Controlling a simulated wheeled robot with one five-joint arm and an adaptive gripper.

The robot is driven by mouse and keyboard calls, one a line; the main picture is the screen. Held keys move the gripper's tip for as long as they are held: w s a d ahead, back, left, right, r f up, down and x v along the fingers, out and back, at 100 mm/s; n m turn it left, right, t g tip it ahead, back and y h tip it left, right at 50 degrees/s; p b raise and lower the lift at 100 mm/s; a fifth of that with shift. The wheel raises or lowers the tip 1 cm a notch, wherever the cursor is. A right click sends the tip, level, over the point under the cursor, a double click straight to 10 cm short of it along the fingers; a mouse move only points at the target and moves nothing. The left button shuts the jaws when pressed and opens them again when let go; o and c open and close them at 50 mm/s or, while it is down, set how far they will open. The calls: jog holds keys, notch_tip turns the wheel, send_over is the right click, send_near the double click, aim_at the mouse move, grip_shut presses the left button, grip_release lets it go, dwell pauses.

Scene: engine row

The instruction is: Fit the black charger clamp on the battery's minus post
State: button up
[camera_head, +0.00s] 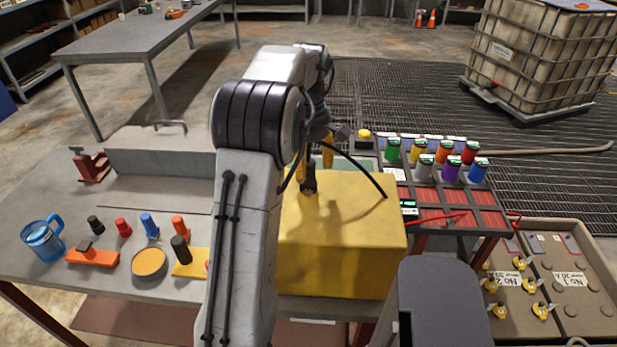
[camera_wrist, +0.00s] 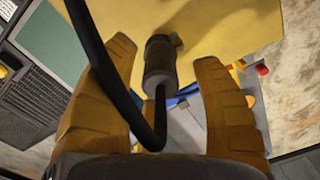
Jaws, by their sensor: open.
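A dark cylindrical piece with a black cable, apparently the black charger clamp (camera_wrist: 160,65), stands at the top of the yellow block (camera_head: 345,240). The dark piece also shows in the head view (camera_head: 308,179). My gripper (camera_head: 315,162) is over the block with its yellow fingers apart. In the wrist view my gripper (camera_wrist: 166,52) has one finger on each side of the dark piece, with gaps visible. The black cable (camera_wrist: 100,60) loops in front of the left finger. I cannot make out the battery's minus post for certain.
On the bench left of my arm are a blue mug (camera_head: 42,241), an orange-yellow disc (camera_head: 149,263) and several small coloured cylinders. A rack of coloured cans (camera_head: 450,160) stands right of the block.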

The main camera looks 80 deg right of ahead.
jog(key=shift+f, duration=0.95)
jog(key=shift+o, duration=0.2)
grip_shut()
